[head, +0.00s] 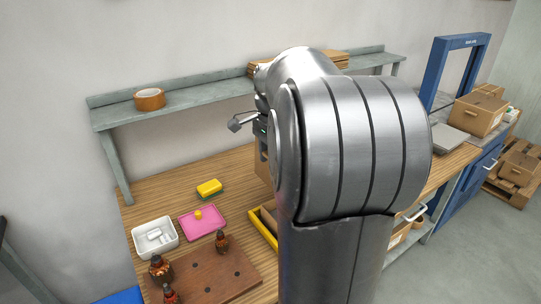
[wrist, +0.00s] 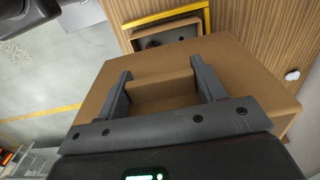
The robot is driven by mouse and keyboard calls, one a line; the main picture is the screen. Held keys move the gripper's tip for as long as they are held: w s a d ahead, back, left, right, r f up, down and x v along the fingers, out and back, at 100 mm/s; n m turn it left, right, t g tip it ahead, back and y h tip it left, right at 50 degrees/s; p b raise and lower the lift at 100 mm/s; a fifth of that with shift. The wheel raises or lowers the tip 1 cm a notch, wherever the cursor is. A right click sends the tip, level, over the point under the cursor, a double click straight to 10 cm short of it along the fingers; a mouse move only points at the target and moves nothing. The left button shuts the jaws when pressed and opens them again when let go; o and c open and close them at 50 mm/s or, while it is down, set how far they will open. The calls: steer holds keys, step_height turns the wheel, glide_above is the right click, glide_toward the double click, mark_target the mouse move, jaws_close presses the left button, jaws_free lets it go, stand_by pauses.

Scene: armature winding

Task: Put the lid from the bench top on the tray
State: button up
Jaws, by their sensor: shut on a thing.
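My gripper (wrist: 160,80) is shut on a raised bar of a brown, box-like piece, which I take to be the lid (wrist: 245,70). The lid fills the middle of the wrist view, and its underside is hidden. In the head view, part of the brown piece (head: 262,165) shows below my gripper, mostly behind my arm; the fingertips are hidden there. A yellow-edged tray (head: 262,230) lies on the bench, partly hidden by my arm. A yellow edge and a compartment with dark contents also show past the lid in the wrist view (wrist: 165,17).
On the bench top (head: 150,200) lie a pink plate (head: 202,226) with a yellow knob, a white bin (head: 154,250), a yellow-green sponge (head: 209,188) and a brown board (head: 215,280) with wound parts. A shelf (head: 190,97) with a tape roll (head: 149,99) runs behind.

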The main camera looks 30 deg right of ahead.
step_height(320, 180, down, 13)
stand_by(1.0)
steer(key=shift+f, duration=4)
steer(key=o, duration=1.2)
step_height(320, 180, up, 11)
